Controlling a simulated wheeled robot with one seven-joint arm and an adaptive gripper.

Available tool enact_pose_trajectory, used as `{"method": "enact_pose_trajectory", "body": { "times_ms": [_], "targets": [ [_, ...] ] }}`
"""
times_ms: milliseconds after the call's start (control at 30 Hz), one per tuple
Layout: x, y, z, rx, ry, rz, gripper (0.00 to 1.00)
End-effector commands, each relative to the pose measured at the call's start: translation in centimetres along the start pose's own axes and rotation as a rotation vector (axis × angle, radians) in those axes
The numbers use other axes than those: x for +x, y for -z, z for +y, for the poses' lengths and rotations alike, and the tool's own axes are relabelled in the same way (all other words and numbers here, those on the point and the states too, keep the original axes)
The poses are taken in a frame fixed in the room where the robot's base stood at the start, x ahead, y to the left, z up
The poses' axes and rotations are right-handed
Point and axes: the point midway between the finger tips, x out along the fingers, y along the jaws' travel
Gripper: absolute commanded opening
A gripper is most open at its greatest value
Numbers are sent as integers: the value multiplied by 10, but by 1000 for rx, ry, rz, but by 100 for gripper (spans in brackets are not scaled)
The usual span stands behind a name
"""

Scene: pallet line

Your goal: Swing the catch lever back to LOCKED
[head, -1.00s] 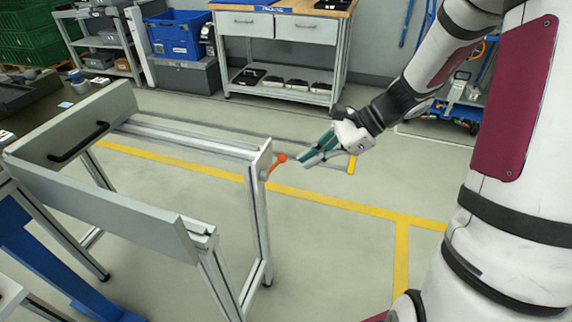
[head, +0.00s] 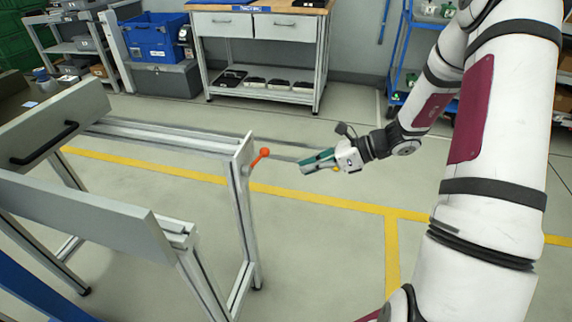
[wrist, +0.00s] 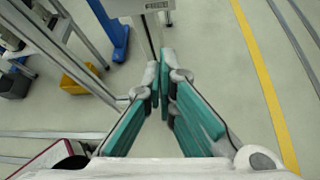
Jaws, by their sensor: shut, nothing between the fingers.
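The catch lever (head: 259,158) is a short arm with an orange-red knob, mounted on the end post of the grey frame (head: 240,165). It points up and to the right in the head view. My gripper (head: 303,165) is to the right of the knob with a clear gap between them in the picture. Its teal fingers are shut and empty. In the wrist view the fingertips (wrist: 160,58) meet near the centre, and the lever cannot be made out there. No LOCKED mark is legible.
A grey panel with a black handle (head: 45,145) stands at the left of the frame. A workbench with drawers (head: 262,28) and a blue bin (head: 155,38) stand at the back. The floor with yellow lines (head: 330,203) is clear around my gripper.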

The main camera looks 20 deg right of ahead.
Motion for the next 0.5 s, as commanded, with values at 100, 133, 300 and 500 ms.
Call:
{"method": "enact_pose_trajectory", "body": {
  "times_ms": [100, 133, 300, 500],
  "targets": [
    [14, 1, 0, 0, -4, -1, 0],
    [18, 1, 0, 0, -4, -1, 0],
    [51, 2, 1, -1, -5, -1, 0],
    [90, 2, 0, -1, -4, 0, 0]
  ]
}}
